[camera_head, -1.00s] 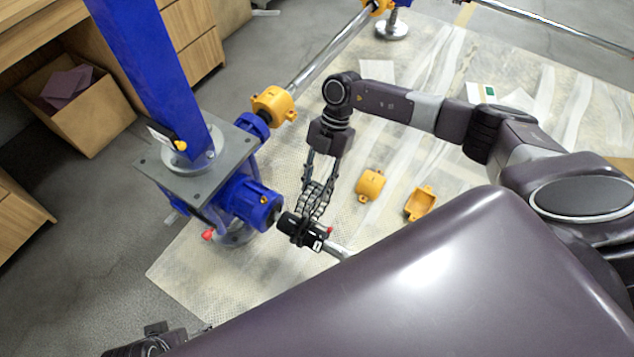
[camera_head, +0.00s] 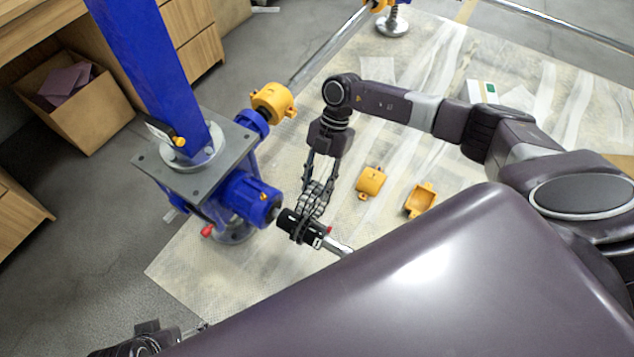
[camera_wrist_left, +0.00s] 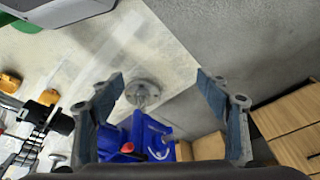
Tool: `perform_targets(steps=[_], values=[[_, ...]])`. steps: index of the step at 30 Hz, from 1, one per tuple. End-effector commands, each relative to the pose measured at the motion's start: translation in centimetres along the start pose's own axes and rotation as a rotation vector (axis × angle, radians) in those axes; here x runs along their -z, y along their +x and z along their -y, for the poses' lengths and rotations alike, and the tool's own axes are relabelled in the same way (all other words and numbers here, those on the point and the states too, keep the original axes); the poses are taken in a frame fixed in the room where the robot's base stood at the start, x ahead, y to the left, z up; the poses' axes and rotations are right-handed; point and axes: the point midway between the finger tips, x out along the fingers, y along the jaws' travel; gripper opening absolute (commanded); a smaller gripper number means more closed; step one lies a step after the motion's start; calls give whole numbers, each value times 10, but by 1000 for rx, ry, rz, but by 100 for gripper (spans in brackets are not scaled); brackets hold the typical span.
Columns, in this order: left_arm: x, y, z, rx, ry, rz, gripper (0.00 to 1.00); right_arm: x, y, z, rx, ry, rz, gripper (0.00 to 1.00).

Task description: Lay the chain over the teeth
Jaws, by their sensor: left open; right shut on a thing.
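My right gripper (camera_head: 308,212) is at the black coupling (camera_head: 296,226) at the end of the silver shaft (camera_head: 337,246), beside the blue gearbox (camera_head: 248,198) of the screw jack. Its fingers are shut on a dark linked strip (camera_head: 318,198) that looks like the chain. The fingers hide part of it, so I cannot tell whether it touches the teeth. The black coupling also shows at the left of the left wrist view (camera_wrist_left: 60,122). My left gripper (camera_wrist_left: 160,90) is open and empty, its fingers wide apart; in the head view only part of it shows, bottom left.
Two yellow cover halves (camera_head: 371,183) (camera_head: 420,201) lie on the pale floor sheet (camera_head: 205,275). A closed yellow cover (camera_head: 272,102) sits on the rear shaft. The blue jack column (camera_head: 150,75) stands left. A cardboard box (camera_head: 85,112) and wooden drawers (camera_head: 190,35) are beyond.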

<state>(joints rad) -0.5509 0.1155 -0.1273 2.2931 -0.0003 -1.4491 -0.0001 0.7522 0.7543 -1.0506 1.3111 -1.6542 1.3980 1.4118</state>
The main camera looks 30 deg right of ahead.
Motion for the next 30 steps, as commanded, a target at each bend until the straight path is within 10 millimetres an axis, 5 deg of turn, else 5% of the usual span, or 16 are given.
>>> perform_targets(steps=[30], values=[[-1,-31,1,3,0,-12,70,-6,14,-1,-2,-1,-1,3]])
